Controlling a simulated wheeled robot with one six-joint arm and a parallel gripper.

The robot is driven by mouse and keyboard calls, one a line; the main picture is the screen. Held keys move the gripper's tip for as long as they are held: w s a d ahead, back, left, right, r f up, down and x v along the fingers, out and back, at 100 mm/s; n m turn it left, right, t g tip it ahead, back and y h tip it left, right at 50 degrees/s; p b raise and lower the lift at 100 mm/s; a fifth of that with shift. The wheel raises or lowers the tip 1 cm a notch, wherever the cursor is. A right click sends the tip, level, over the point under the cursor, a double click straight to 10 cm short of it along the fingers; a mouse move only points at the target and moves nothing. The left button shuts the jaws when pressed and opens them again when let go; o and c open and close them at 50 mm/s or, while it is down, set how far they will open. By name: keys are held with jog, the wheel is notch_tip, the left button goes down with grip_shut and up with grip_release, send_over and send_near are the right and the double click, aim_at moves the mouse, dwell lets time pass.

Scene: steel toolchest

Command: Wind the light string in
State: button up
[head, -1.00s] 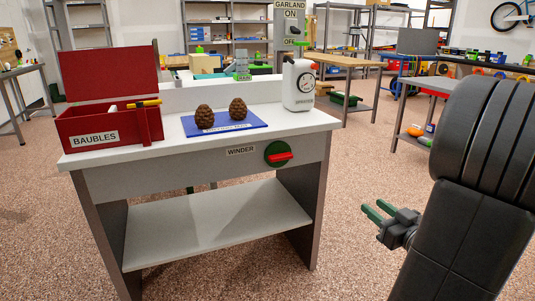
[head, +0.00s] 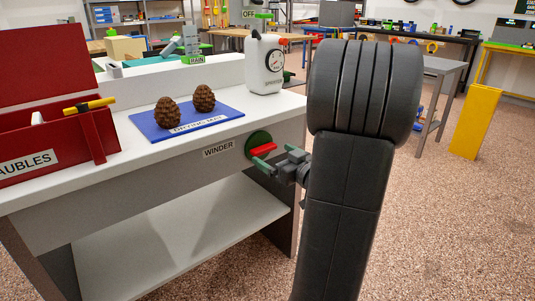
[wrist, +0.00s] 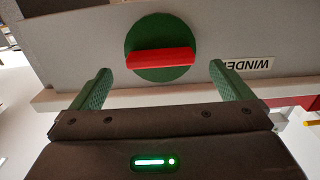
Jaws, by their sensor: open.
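The winder is a round green knob (head: 257,140) with a red bar handle (head: 263,149), on the front face of the white bench, right of a WINDER label (head: 219,149). In the wrist view the green disc (wrist: 160,32) shows upside down with its red bar (wrist: 160,59) lying nearly level. My gripper (head: 268,157) is open, its green fingers pointing at the knob. In the wrist view the fingers (wrist: 160,84) stand wide to either side of the bar's ends, apparently short of it. No light string is visible.
On the bench top (head: 125,168) are a red BAUBLES box (head: 62,150), a blue mat (head: 150,128) with two pine cones (head: 185,105), and a white jug with a dial (head: 264,68). A yellow post (head: 475,122) stands at the right. Open floor lies right of the bench.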

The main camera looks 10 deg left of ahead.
aim_at(267, 151)
jog(key=shift+x, duration=1.95)
jog(key=c, duration=1)
